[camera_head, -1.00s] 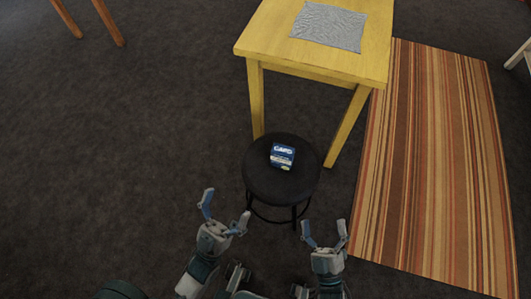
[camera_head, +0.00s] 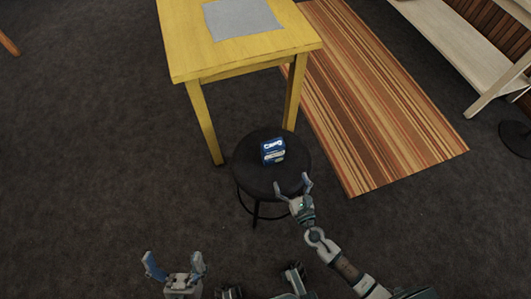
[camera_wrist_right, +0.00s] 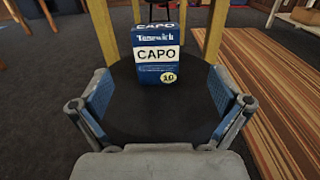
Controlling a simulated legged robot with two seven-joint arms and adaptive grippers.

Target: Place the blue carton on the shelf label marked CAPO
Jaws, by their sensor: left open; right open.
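The blue carton (camera_head: 272,151), with a white CAPO band, stands upright on a round black stool (camera_head: 247,178). My right gripper (camera_head: 292,187) is open at the stool's near right edge, short of the carton. In the right wrist view the carton (camera_wrist_right: 158,55) stands ahead, centred between the open fingers (camera_wrist_right: 166,100) and beyond their tips. My left gripper (camera_head: 174,268) is open and empty over the floor at the lower left. I see no shelf label marked CAPO; the word shows only on the carton.
A yellow table (camera_head: 190,62) with a grey cloth (camera_head: 240,18) stands just behind the stool. A striped rug (camera_head: 380,100) lies to the right. A pale wooden bench or shelf (camera_head: 470,50) stands at the upper right. The dark floor (camera_head: 90,150) at left is clear.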

